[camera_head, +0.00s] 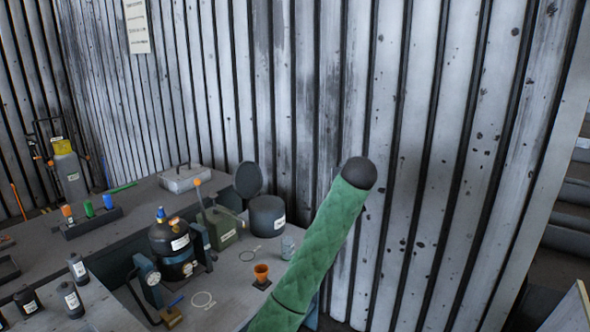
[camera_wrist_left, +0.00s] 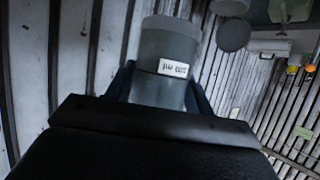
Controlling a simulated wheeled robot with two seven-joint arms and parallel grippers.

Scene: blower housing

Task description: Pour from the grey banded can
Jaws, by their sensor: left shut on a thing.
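In the left wrist view a grey can (camera_wrist_left: 160,48) with a paler band at the top of the picture and a white label sits between the dark blue fingers of my left gripper (camera_wrist_left: 160,88). The gripper is shut on it. The label lettering and the scene appear upside down in this view, so the can looks roughly upright. In the head view my green-sleeved arm covers the front right, and I cannot make out the left gripper there. A small pale grey vessel (camera_head: 288,247) shows beside the sleeve; I cannot tell whether it is the held can. My right gripper is not in view.
The ribbed wall (camera_head: 300,90) is close behind.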

